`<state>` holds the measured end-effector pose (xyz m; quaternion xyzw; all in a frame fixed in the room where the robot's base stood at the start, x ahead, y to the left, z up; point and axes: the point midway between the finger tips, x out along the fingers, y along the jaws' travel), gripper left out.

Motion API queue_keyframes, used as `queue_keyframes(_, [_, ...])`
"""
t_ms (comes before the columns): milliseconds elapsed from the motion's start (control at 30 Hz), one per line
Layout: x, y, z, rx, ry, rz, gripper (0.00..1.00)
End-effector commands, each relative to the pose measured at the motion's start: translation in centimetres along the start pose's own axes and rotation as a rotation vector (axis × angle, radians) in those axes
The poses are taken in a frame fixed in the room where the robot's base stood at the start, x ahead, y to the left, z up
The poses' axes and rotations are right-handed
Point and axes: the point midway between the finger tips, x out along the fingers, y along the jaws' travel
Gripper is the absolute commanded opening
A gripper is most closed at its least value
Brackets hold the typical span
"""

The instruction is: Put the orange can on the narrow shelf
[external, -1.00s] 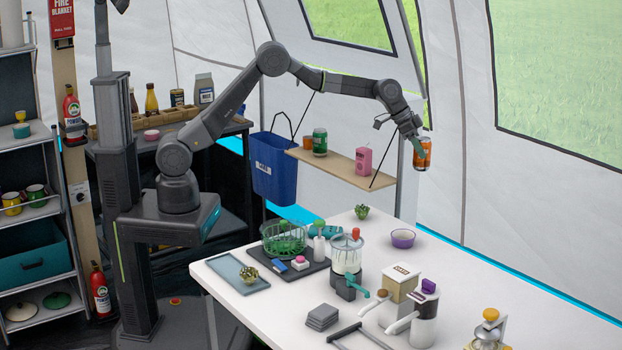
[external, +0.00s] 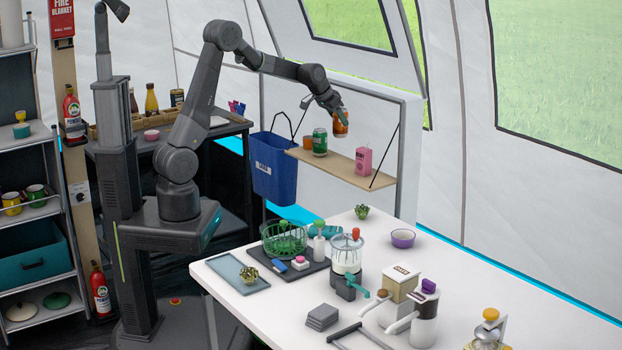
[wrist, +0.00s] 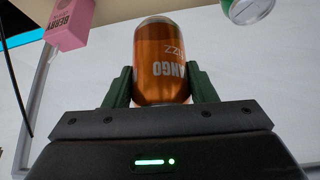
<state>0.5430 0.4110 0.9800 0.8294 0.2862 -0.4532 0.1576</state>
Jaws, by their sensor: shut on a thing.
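My gripper (external: 337,111) is shut on the orange can (external: 340,126), which is upright or nearly so. In the wrist view the orange can (wrist: 162,62) sits between the two green fingers. The narrow shelf (external: 345,168) is a light wooden board hung by dark cords. The can is above the shelf's rear middle, between a green can (external: 320,142) and a pink carton (external: 363,161). Whether its base touches the board is hard to tell; it appears to be a little above it. In the wrist view the pink carton (wrist: 70,22) is at left and the green can (wrist: 248,8) at right.
A small orange cup (external: 307,143) stands at the shelf's left end. A blue bin (external: 275,170) hangs left of the shelf. The white table (external: 450,275) below holds a blender (external: 346,258), a green basket (external: 284,240) and a purple bowl (external: 403,238). Bare board shows between green can and pink carton.

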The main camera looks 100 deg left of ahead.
Motion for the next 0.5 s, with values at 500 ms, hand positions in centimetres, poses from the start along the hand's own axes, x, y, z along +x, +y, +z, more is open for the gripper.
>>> queue_keyframes(500, [4.6,-2.3,4.2,-0.037,0.0,-0.024,0.3])
